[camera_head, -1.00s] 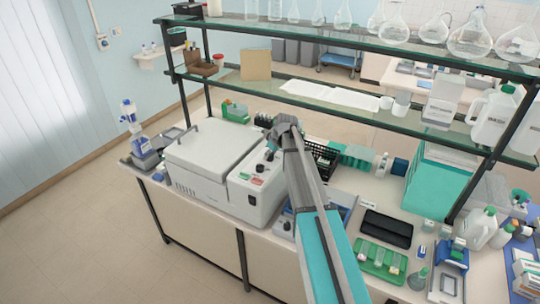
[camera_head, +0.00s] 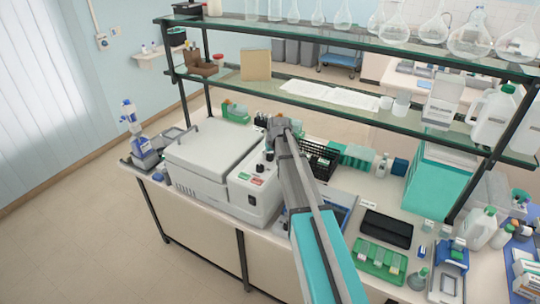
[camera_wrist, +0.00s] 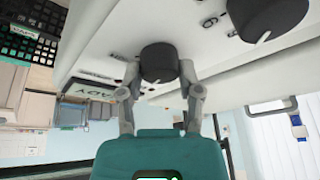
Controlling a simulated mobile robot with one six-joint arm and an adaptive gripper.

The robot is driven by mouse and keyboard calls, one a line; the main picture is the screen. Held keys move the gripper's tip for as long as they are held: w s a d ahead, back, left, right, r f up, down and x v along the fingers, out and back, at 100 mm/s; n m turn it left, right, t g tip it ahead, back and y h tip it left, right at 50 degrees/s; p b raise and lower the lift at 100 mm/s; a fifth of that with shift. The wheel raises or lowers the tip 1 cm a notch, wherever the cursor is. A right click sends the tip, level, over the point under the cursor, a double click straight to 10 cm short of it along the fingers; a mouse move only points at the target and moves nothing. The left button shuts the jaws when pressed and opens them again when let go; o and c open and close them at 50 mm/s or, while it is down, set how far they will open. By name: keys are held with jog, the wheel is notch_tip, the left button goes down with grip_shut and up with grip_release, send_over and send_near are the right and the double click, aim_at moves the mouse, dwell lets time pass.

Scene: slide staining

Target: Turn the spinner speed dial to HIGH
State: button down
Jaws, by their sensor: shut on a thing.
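The spinner (camera_head: 212,165) is a white machine with a closed lid and a control panel (camera_head: 250,195) at its right. A second, larger-looking dark knob (camera_wrist: 266,18) with a white mark is at the upper right, apart from the fingers. Printed labels lie around the dials, upside down and too small to read surely. In the head view my gripper (camera_head: 273,143) is at the panel's back.
A black rack (camera_head: 318,160) stands right of the panel. A green tray (camera_head: 380,262) and a black case (camera_head: 386,228) lie further right. Glass shelves (camera_head: 330,92) with bottles and flasks hang over the bench. Floor at the left is clear.

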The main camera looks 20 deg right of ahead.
jog(key=m+h, duration=0.2)
jog(key=m, duration=0.4)
jog(key=m+g+h, duration=0.1)
jog(key=m+h, duration=0.1)
jog(key=m, duration=0.2)
jog(key=shift+s+m, duration=0.1)
jog(key=shift+m, duration=0.3)
jog(key=shift+c, duration=1.3)
grip_release()
jog(key=shift+n, duration=0.3)
